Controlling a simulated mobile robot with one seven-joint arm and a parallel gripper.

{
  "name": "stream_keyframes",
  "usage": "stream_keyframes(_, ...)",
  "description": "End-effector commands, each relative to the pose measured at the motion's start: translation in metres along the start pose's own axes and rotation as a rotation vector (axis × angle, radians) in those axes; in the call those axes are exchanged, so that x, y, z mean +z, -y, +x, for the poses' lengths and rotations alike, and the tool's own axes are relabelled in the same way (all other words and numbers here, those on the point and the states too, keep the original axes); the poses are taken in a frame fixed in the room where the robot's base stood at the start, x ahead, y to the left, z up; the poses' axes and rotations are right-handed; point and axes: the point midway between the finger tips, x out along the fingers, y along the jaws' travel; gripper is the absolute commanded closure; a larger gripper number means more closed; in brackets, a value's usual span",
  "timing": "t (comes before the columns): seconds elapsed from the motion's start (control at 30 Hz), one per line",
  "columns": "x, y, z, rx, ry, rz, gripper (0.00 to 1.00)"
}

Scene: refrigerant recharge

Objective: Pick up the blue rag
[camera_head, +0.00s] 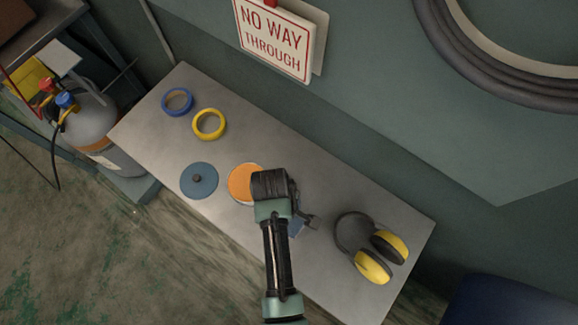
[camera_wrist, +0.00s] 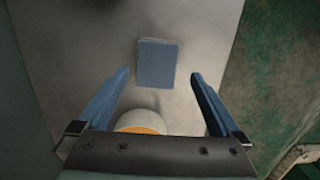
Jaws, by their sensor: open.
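The blue rag (camera_wrist: 157,63) is a small folded rectangle lying flat on the grey metal table (camera_wrist: 90,40). In the wrist view it is whole, just beyond and between my fingertips. In the head view only a sliver of the rag (camera_head: 296,228) shows beside my arm. My gripper (camera_wrist: 160,74) is open, with one blue finger to each side of the rag's near end, and holds nothing. In the head view my gripper (camera_head: 307,221) is mostly hidden by my wrist. I cannot tell its height above the table.
An orange disc (camera_head: 242,184) lies left of my wrist, partly hidden. A blue-grey disc (camera_head: 199,180), a yellow ring (camera_head: 209,124) and a blue ring (camera_head: 177,101) are further left. Yellow earmuffs (camera_head: 372,266) lie to the right. The wall bounds the far side.

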Motion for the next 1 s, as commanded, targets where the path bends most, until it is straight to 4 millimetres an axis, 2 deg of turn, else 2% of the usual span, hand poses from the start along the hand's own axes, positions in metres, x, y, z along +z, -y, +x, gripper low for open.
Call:
stream_keyframes(0.2, 0.004, -0.004, 0.031, -0.001, 0.001, 0.0, 0.0)
stream_keyframes(0.3, 0.003, -0.004, 0.04, 0.0, 0.0, 0.0, 0.0)
stream_keyframes(0.6, 0.004, -0.004, 0.043, 0.001, -0.001, 0.001, 0.02)
stream_keyframes(1.0, 0.004, -0.004, 0.043, 0.001, -0.001, 0.001, 0.74)
